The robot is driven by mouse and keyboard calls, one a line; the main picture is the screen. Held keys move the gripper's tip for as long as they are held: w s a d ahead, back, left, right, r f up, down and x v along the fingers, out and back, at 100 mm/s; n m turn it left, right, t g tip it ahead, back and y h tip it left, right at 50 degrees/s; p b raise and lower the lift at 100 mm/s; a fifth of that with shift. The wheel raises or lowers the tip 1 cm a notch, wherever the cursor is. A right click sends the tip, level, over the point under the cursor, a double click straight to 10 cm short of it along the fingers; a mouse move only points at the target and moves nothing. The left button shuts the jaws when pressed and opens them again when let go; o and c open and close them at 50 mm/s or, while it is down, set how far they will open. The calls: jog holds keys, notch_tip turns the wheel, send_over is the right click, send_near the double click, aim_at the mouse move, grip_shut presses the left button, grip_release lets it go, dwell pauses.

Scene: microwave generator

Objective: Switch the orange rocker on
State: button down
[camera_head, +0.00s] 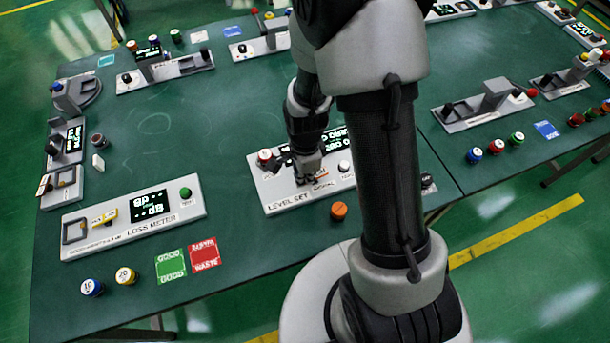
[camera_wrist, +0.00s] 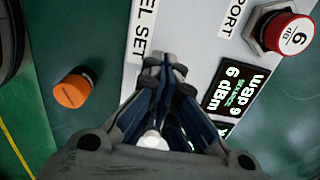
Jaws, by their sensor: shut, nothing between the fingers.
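My gripper (camera_head: 308,172) is over the white panel (camera_head: 283,205) labelled LEVEL SET, fingers pointing down. In the wrist view my gripper (camera_wrist: 164,70) has its fingertips together beside the LEVEL SET label, with nothing between them. Whether the tips touch the panel I cannot tell. I cannot make out an orange rocker; the fingers hide part of the panel. A round orange cap (camera_head: 339,210) sits on the green table in front of the panel. It also shows left of the fingers in the wrist view (camera_wrist: 74,91).
A lit display (camera_wrist: 232,86) reading 6 dBm and a red-topped cap (camera_wrist: 285,34) marked 6 are close to the fingers. A LOSS METER box (camera_head: 135,215) stands to the left.

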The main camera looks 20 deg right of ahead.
jog(key=shift+s, duration=0.1)
jog(key=shift+r+p, duration=0.7)
jog(key=shift+r, duration=0.05)
